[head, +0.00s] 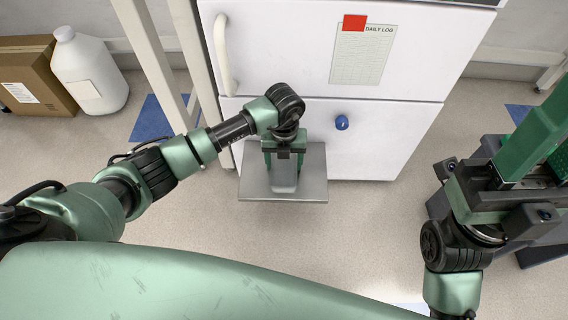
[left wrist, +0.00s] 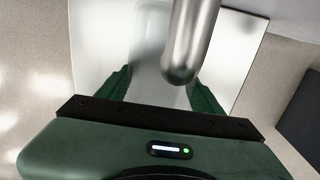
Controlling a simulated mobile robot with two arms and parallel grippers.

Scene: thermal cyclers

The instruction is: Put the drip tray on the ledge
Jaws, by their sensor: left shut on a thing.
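My left gripper (head: 284,158) points down at the front of a white cabinet and is shut on a narrow grey piece, which looks like the drip tray (head: 284,182). A wider flat grey plate, seemingly the ledge (head: 313,180), shows around and below it at the cabinet's foot. In the left wrist view the drip tray (left wrist: 150,35) runs between the fingers, over the pale plate (left wrist: 98,45). I cannot tell whether tray and plate touch. My right gripper (head: 490,190) is at the right, its fingertips unclear.
A metal rounded rod (left wrist: 190,45) hangs close above the tray in the left wrist view. The white cabinet (head: 300,60) carries a blue knob (head: 342,122) and a handle (head: 224,55). A white jug (head: 88,72) and a cardboard box (head: 35,75) stand at the left.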

